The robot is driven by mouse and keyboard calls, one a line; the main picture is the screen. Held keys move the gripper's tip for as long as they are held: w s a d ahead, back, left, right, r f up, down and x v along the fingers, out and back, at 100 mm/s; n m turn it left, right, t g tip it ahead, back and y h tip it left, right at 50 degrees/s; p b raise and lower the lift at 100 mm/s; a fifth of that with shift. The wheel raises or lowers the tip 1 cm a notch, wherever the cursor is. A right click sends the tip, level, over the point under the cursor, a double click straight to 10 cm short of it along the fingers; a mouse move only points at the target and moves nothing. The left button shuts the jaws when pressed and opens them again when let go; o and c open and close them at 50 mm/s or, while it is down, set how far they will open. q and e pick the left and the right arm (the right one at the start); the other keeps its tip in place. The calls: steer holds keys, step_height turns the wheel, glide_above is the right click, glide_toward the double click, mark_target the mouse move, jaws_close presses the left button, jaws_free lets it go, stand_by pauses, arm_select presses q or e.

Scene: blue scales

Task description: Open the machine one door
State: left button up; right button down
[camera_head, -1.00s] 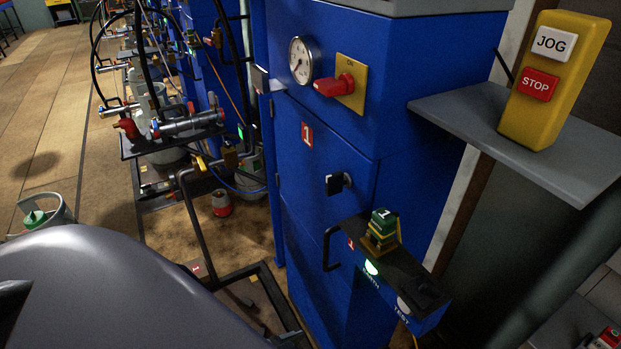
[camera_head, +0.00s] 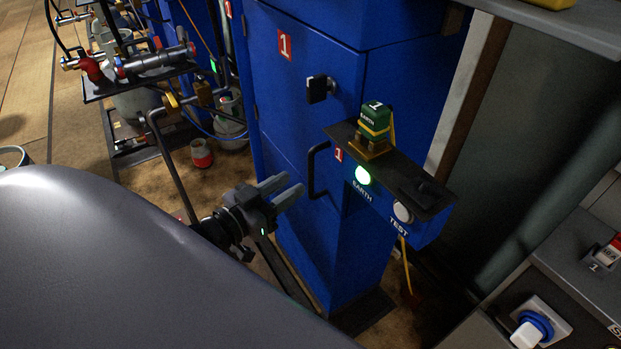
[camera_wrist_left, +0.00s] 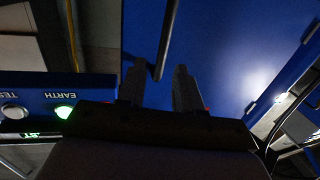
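The blue machine one cabinet (camera_head: 385,80) stands at the centre, with a red "1" label (camera_head: 285,43). Its lower front panel (camera_head: 285,150) looks closed and carries a black bar handle (camera_head: 318,170). A black latch (camera_head: 319,88) sits on the panel above. My left gripper (camera_head: 287,190) is open and empty, just left of the handle, fingers pointing toward it. In the left wrist view my gripper (camera_wrist_left: 159,85) shows two spread fingers, with the handle bar (camera_wrist_left: 167,40) ahead, its end near the finger gap. My right gripper is out of view.
A blue box with a lit green EARTH button (camera_head: 362,175) and a TEST button (camera_head: 402,212) juts out right of the handle. A green and yellow block (camera_head: 375,122) stands on it. Pipes and valves (camera_head: 150,62) crowd the left.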

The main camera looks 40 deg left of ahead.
mark_target(309, 168)
arm_select(q)
steer(key=shift+w+d+r, duration=0.1)
steer(key=shift+w+d, duration=0.1)
steer(key=shift+w, duration=1)
steer(key=shift+w+d+r, duration=0.15)
steer(key=shift+w, duration=1.1)
steer(key=shift+w+d+r, duration=0.1)
steer(key=shift+w+d, duration=0.1)
steer(key=shift+w, duration=1)
jaws_close()
